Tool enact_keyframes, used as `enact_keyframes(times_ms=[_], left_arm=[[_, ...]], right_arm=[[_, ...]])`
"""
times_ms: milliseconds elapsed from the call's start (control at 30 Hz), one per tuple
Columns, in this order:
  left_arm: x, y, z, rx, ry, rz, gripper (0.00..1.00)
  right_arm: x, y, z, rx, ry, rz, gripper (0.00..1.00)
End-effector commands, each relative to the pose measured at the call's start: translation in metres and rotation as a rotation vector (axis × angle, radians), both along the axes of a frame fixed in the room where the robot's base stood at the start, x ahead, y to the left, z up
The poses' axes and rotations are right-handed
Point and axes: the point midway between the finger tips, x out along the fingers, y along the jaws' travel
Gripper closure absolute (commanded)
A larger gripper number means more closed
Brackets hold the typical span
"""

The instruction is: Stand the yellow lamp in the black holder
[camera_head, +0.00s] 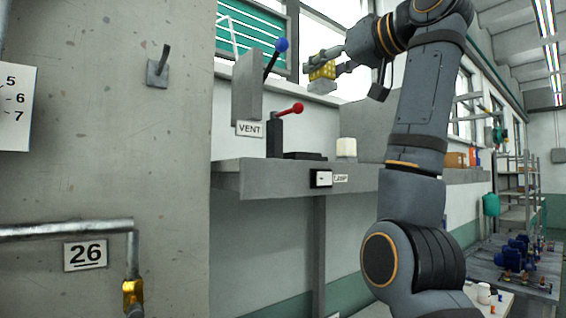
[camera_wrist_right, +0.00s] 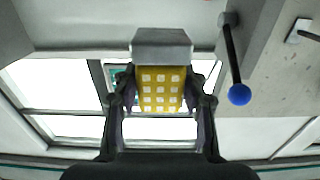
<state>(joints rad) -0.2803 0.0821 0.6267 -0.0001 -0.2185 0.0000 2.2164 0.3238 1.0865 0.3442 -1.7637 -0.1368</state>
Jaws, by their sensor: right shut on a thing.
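The yellow lamp (camera_head: 322,71), with a grid of pale squares on its face, is held in my right gripper (camera_head: 328,62), high above the shelf. In the right wrist view the lamp (camera_wrist_right: 160,90) sits between both fingers, with a grey block (camera_wrist_right: 161,46) at its far end. A low, flat black piece (camera_head: 305,156) on the shelf, right of the red-knobbed lever, looks like the black holder; its top is hard to make out. The lamp is well apart from it. My left gripper is not in view.
The grey shelf (camera_head: 270,180) carries a red-knobbed lever (camera_head: 290,111) and a white cylinder (camera_head: 346,148). A blue-knobbed lever (camera_head: 281,45) on a grey box (camera_head: 247,88) stands left of the lamp. A concrete pillar (camera_head: 110,130) fills the left side.

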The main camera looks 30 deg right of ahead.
Motion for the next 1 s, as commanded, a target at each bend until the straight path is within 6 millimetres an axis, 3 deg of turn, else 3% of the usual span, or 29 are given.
enact_keyframes(times_ms=[133, 300, 400, 500, 600, 700, 867, 1000], left_arm=[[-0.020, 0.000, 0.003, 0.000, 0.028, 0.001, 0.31], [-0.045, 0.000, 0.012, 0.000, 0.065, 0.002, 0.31], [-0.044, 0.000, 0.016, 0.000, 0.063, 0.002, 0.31], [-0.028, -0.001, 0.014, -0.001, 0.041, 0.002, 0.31], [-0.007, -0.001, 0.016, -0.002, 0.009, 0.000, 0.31], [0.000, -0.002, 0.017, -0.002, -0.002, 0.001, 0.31], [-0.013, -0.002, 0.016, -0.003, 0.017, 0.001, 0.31], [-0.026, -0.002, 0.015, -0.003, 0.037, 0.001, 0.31]], right_arm=[[0.020, -0.003, -0.008, 0.001, 0.002, -0.001, 0.91], [0.069, -0.010, -0.030, 0.001, 0.004, -0.001, 0.91], [0.096, -0.014, -0.047, 0.001, 0.004, -0.002, 0.91], [0.112, -0.016, -0.071, -0.001, 0.002, -0.002, 0.91], [0.124, -0.018, -0.085, 0.000, -0.001, -0.003, 0.91], [0.130, -0.019, -0.092, 0.000, -0.002, -0.001, 0.91], [0.133, -0.019, -0.096, 0.000, -0.002, 0.000, 0.91], [0.137, -0.020, -0.119, -0.003, -0.001, -0.003, 0.91]])
